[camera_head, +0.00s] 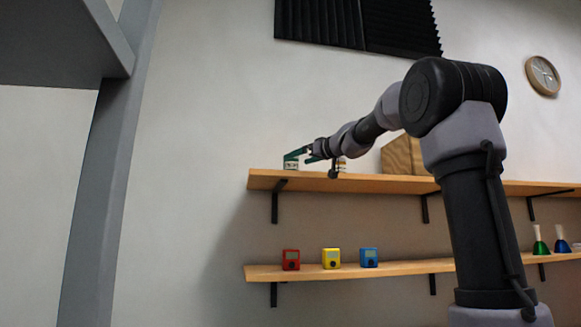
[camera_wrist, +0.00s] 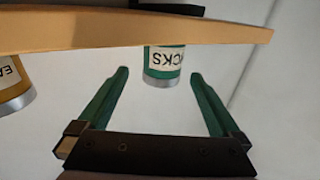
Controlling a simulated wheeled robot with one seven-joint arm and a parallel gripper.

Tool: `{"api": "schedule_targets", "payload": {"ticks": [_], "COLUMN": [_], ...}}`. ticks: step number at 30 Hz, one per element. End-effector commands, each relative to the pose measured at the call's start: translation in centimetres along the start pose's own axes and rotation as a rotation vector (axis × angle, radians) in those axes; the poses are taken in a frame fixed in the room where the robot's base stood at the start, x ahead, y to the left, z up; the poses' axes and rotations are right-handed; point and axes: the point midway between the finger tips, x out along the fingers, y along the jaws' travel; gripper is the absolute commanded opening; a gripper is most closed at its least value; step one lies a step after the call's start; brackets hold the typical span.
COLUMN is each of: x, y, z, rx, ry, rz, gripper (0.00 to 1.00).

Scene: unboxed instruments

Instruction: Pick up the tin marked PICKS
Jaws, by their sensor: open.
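The tin marked PICKS shows in the wrist view (camera_wrist: 164,62) as a green tin with a silver rim and a white label; only "CKS" reads, upside down. The shelf's edge hides part of it. In the head view the tin (camera_head: 291,165) stands near the left end of the upper shelf. My gripper (camera_wrist: 159,75) is open, with green fingers. The tin's silver end lies between the two fingertips, with a gap on both sides. In the head view my gripper (camera_head: 300,156) is at the tin and overlaps its top.
The upper shelf (camera_head: 390,183) crosses the wrist view too (camera_wrist: 70,30). A yellow tin (camera_wrist: 12,88) with a partly cut-off label is to the left there. A wooden box (camera_head: 402,156) stands further right. Red (camera_head: 291,260), yellow (camera_head: 331,258) and blue (camera_head: 369,258) devices stand on the lower shelf.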

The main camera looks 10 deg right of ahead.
Motion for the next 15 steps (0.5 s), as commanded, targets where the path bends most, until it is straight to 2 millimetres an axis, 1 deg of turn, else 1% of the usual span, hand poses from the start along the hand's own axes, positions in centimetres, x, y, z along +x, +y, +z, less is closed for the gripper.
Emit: {"api": "schedule_targets", "payload": {"ticks": [2, 9, 12, 15], "x": [0.7, 4.2, 5.0, 5.2], "y": [-0.1, -0.3, -0.3, -0.3], "z": [0.0, -0.1, -0.1, -0.2], "rx": [0.000, 0.001, 0.001, 0.001], "ry": [0.000, 0.000, 0.001, 0.001], "rz": [-0.002, -0.002, -0.002, -0.002], "gripper": [1.00, 1.00, 1.00, 1.00]}}
